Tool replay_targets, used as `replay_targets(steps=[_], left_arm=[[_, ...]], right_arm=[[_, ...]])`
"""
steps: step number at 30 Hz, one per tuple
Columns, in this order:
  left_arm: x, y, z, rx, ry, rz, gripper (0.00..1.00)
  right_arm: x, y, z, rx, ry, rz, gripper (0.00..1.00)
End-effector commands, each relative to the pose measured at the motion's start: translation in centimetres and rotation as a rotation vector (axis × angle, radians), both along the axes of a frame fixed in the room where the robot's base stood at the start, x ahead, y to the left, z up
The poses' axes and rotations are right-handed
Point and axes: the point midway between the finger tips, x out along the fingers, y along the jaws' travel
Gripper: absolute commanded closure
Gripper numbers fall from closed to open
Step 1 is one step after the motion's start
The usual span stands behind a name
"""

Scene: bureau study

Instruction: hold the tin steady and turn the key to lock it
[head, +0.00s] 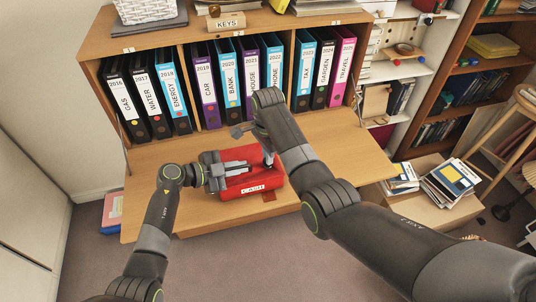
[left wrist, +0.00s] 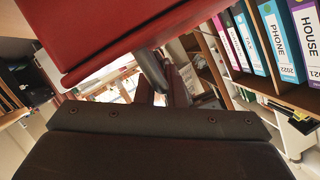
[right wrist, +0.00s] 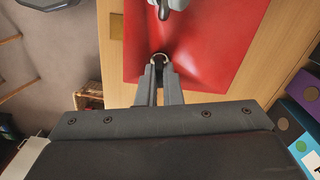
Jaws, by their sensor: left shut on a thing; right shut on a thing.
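The red tin (head: 238,154), with a white label on its front, lies on the wooden desk flap (head: 330,165). Its red surface also shows in the left wrist view (left wrist: 110,38) and the right wrist view (right wrist: 215,35). My left gripper (head: 228,170) is shut on the tin at its left end; the exact grip spot is unclear. My right gripper (head: 268,158) comes down over the tin's right part and is shut on the key, whose small ring (right wrist: 160,58) shows at the fingertips in the right wrist view. The fingers hide most of the key and the lock.
Upright labelled binders (head: 229,78) fill the shelf behind the flap. A wooden KEYS holder (head: 227,22) stands on top of the bureau. Books (head: 452,182) are stacked at the right. The flap is clear on both sides of the tin.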

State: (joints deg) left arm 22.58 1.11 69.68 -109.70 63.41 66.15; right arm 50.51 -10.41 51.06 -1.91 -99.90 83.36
Motion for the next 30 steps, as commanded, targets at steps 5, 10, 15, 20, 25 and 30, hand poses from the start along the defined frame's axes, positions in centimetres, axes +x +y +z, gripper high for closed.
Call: replay_targets(steps=[5,10,15,20,25,30], left_arm=[[0.03,0.03,0.01,0.0,0.0,0.001,1.0],[0.03,0.02,0.0,0.0,0.0,0.001,1.0],[0.03,0.03,0.01,0.0,0.0,0.001,1.0],[0.03,0.03,0.01,0.0,0.0,0.001,1.0],[0.03,0.02,0.0,0.0,0.0,0.001,1.0],[0.03,0.02,0.0,0.0,0.0,0.001,1.0]], right_arm=[[-0.02,-0.02,-0.01,-0.002,0.001,-0.176,1.0],[-0.02,-0.02,-0.02,-0.002,0.0,-0.265,1.0],[-0.03,-0.01,-0.02,-0.002,0.0,-0.27,1.0],[-0.03,-0.01,-0.02,-0.002,0.0,-0.29,1.0],[-0.04,-0.02,-0.02,-0.004,0.0,-0.448,1.0],[-0.04,-0.01,-0.02,-0.004,0.0,-0.52,0.83]])
